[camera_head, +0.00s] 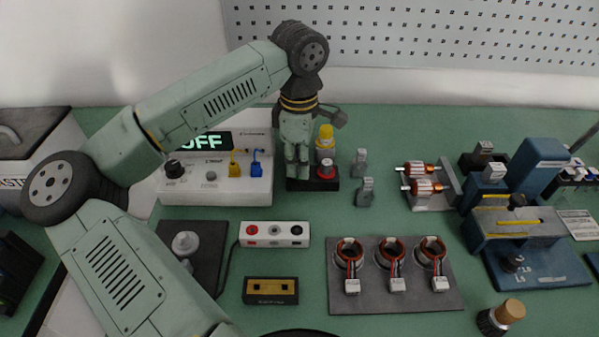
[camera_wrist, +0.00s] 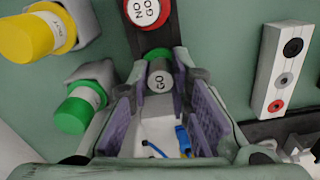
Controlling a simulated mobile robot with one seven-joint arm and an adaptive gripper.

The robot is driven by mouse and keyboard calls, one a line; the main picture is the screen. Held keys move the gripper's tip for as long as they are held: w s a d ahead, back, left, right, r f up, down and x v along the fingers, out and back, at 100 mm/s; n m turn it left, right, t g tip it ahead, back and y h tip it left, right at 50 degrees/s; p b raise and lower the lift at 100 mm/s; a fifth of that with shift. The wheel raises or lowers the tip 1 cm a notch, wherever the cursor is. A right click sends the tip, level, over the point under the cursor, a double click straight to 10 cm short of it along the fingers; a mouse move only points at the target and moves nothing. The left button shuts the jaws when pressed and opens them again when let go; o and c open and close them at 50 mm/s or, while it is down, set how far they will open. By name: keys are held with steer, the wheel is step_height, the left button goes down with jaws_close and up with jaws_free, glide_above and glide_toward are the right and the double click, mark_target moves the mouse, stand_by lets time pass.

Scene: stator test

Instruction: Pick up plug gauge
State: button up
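The plug gauge pair stands on a black base (camera_head: 313,184), right of the power box. The red-ringed NO GO gauge (camera_head: 326,169) shows beside my gripper (camera_head: 297,178), which points down over the base's left part. In the wrist view the NO GO gauge (camera_wrist: 147,11) is at the top. The grey GO gauge (camera_wrist: 160,80), with a green ring, sits between the tips of my gripper (camera_wrist: 162,82). The purple pads lie close on both sides of it. I cannot tell if they touch it. In the head view my gripper hides the GO gauge.
A yellow cylinder (camera_wrist: 32,37) and a green cylinder (camera_wrist: 80,108) stand close by. The white power box (camera_head: 215,188) is left of the gripper. Small grey blocks (camera_head: 364,192) stand to the right. A socket strip (camera_head: 274,234) and a mat of coils (camera_head: 352,305) lie in front.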

jaws_close()
steer(key=shift+r, duration=0.15)
steer(key=shift+r+b, duration=0.45)
steer(key=shift+r, duration=0.15)
steer(key=shift+s+d+r+b, duration=0.1)
steer(key=shift+s+r+b, duration=0.15)
steer(key=shift+r, duration=0.2)
steer(key=shift+s+d+r+b, duration=0.1)
steer(key=shift+s+r+b, duration=0.05)
steer(key=shift+r+b, duration=0.25)
steer(key=s+d+r+b, duration=0.1)
steer(key=s+d+b, duration=0.1)
steer(key=s, duration=0.5)
steer(key=s+d+b, duration=0.2)
steer(key=s+d, duration=0.1)
steer(key=s, duration=0.4)
steer(key=shift+d+r, duration=0.25)
steer(key=shift+r, duration=0.15)
steer(key=shift+s, duration=0.15)
